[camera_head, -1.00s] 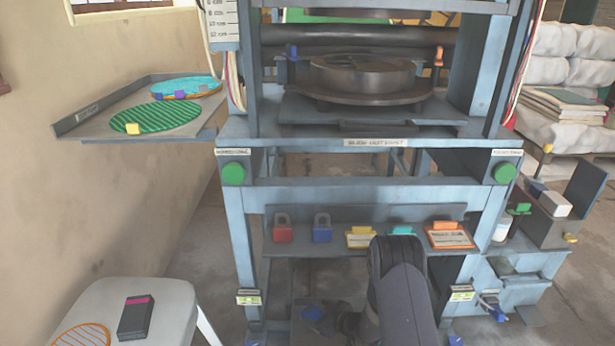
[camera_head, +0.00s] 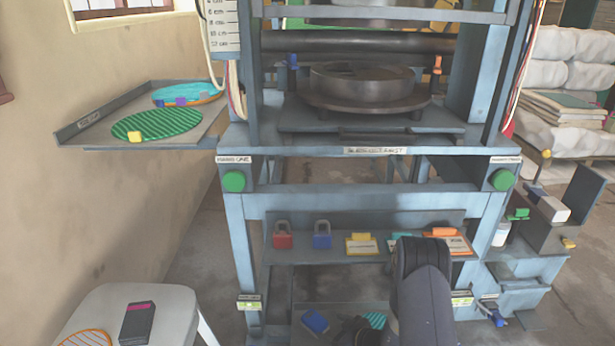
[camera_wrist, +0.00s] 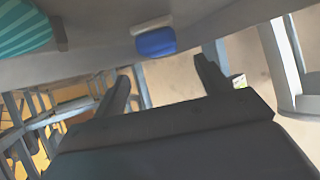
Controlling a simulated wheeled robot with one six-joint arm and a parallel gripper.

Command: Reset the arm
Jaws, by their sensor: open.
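My gripper (camera_wrist: 166,84) shows in the wrist view with its two fingers apart and nothing between them. A blue and white block (camera_wrist: 155,42) and part of a teal striped disc (camera_wrist: 22,28) show beyond the fingertips, apart from them. In the head view, my dark arm reaches down in front of the press, low and right of centre. A blue piece (camera_head: 315,321) and a teal striped piece (camera_head: 376,320) lie low by the arm's end. The gripper's fingers cannot be made out in that view.
The blue press frame (camera_head: 350,204) stands ahead, with a round plate (camera_head: 362,92) inside. Its shelf holds a red padlock (camera_head: 283,236), a blue padlock (camera_head: 322,236) and tagged cards (camera_head: 362,244). A side tray (camera_head: 92,128) with discs and a white stool (camera_head: 180,306) stand left.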

